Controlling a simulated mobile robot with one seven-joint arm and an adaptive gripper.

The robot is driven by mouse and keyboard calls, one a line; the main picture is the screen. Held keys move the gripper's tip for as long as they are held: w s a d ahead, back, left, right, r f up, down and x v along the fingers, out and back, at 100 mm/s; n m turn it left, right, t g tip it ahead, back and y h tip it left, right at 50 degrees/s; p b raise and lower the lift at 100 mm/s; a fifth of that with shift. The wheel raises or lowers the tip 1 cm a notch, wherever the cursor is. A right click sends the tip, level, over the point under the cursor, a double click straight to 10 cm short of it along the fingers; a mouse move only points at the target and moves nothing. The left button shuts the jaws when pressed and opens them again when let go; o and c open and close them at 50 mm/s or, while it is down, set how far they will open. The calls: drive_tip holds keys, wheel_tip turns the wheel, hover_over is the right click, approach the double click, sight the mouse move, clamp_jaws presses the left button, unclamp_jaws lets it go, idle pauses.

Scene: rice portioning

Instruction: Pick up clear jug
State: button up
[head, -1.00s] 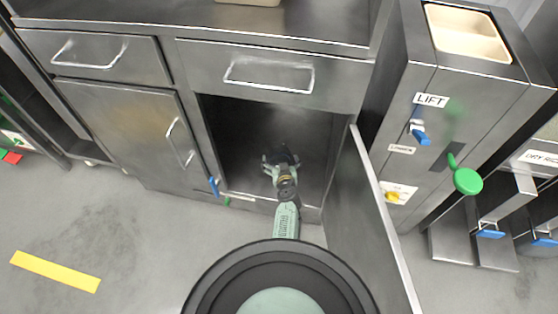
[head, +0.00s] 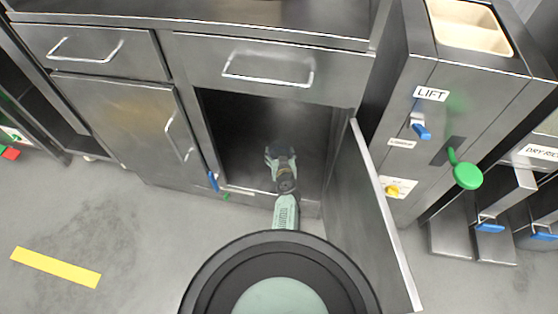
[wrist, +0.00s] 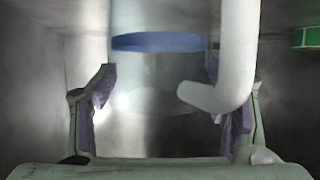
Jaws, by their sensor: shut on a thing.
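The clear jug (wrist: 150,75) fills the middle of the wrist view, upright, with a blue band (wrist: 158,42) around it and a pale handle (wrist: 238,60) on its right side. Its top is cut off by the frame. My gripper (wrist: 162,80) has its purple-padded fingers on either side of the jug and is shut on it. In the head view my gripper (head: 279,151) reaches into the open, dark cabinet. I cannot make out the jug there.
The cabinet door (head: 365,215) stands open to the right of my arm. A drawer (head: 270,70) lies above the opening. The lift unit (head: 430,140) with a green knob (head: 467,176) stands at right. A green item (wrist: 307,37) shows at the wrist view's right edge.

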drive_tip(key=c, duration=0.6)
drive_tip(key=shift+r, duration=0.1)
drive_tip(key=shift+c, duration=0.2)
